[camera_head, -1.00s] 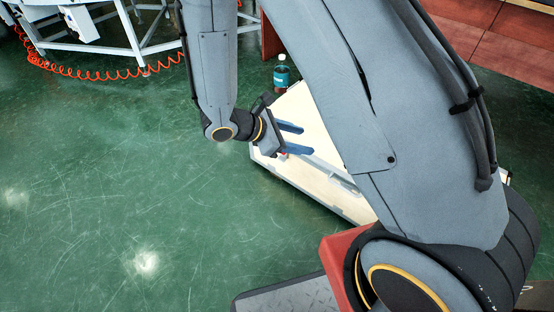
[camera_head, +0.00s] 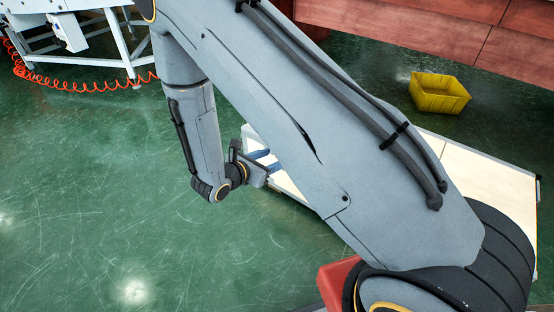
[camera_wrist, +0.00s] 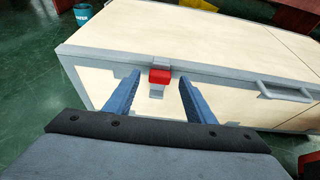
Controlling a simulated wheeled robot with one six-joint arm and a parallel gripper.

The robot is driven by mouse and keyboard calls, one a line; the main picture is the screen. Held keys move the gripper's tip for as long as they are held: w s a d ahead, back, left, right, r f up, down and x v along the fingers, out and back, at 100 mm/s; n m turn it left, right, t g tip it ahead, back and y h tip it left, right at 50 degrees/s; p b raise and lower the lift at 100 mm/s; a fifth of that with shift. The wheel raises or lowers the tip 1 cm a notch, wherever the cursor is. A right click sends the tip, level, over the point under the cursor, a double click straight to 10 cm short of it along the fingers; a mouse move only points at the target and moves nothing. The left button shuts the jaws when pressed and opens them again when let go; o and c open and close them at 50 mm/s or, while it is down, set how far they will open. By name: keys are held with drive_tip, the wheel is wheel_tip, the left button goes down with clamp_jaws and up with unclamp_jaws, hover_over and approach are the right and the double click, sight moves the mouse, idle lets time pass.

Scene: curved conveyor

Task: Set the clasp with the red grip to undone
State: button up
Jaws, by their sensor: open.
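The clasp with the red grip (camera_wrist: 160,76) is in the wrist view, on the front edge of a pale wooden case (camera_wrist: 175,28) with grey metal edging. Its red grip lies across the seam, with grey metal parts above and below it. My gripper (camera_wrist: 159,84) is open, its two blue fingers on either side of the clasp in the picture, with no visible contact. In the head view my gripper (camera_head: 262,160) is beside the left end of the case (camera_head: 490,180). My arm hides much of the case and the clasp there.
A grey handle (camera_wrist: 285,90) is on the case front, right of the clasp. A teal container (camera_wrist: 83,14) stands behind the case. A yellow bin (camera_head: 438,93) is on the green floor behind it. Open floor lies at the left.

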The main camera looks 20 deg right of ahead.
drive_tip(key=b+x, duration=0.1)
drive_tip(key=x, duration=0.2)
drive_tip(key=shift+d, duration=0.15)
drive_tip(key=shift+f, duration=0.1)
clamp_jaws()
